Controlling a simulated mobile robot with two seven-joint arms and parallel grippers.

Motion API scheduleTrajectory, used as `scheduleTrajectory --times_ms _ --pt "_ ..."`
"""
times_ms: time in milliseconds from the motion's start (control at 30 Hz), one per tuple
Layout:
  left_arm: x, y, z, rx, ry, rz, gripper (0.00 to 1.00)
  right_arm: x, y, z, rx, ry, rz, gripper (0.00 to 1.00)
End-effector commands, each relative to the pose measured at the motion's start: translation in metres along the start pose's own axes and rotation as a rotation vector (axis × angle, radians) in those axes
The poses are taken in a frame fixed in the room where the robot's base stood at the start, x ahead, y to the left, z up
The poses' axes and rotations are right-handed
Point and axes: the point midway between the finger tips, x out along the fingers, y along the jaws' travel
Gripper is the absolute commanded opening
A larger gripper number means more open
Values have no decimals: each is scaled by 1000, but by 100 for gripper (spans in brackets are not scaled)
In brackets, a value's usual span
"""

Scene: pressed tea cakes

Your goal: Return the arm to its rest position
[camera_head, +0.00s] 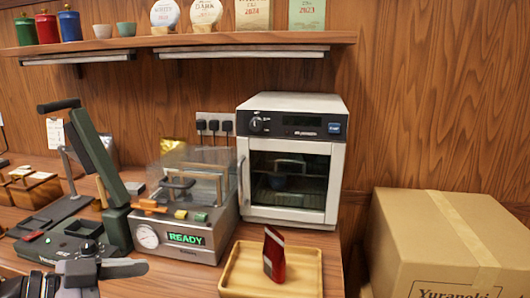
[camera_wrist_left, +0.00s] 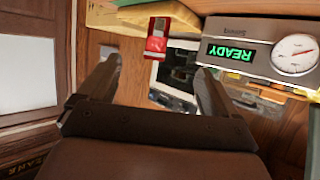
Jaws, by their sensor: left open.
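My left gripper (camera_head: 105,268) is at the bottom left of the head view, in front of the green lever press (camera_head: 95,160). In the left wrist view its two fingers (camera_wrist_left: 158,68) are spread apart with nothing between them. A red packet (camera_head: 273,255) stands upright on the wooden tray (camera_head: 312,284), apart from the gripper. The packet also shows in the left wrist view (camera_wrist_left: 157,36), beyond the fingertips. My right gripper is not in view.
A machine reading READY (camera_head: 187,239) stands between the press and the white oven (camera_head: 290,160). A cardboard box (camera_head: 400,235) is at the right. A shelf (camera_head: 180,40) with tins and cups runs above. Small wooden trays (camera_head: 38,190) are at the far left.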

Motion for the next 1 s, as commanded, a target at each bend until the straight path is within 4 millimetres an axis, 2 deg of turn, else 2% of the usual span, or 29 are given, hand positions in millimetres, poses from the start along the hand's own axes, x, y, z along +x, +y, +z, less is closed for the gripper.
scheduleTrajectory --times_ms 67,100,300,467,600,700,1000 --pt "1 1 2 -2 -4 1 92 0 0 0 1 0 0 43" --pt "9 9 19 -15 -32 2 92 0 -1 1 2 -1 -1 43" --pt "29 33 82 -63 -172 -53 92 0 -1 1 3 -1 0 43" --pt "34 54 137 -149 -314 -146 92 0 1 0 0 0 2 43" --pt "25 72 184 -259 -458 -261 92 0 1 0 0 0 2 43" --pt "12 84 212 -342 -558 -343 92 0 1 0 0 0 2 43" --pt "-37 123 271 -575 -829 -560 92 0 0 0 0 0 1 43"
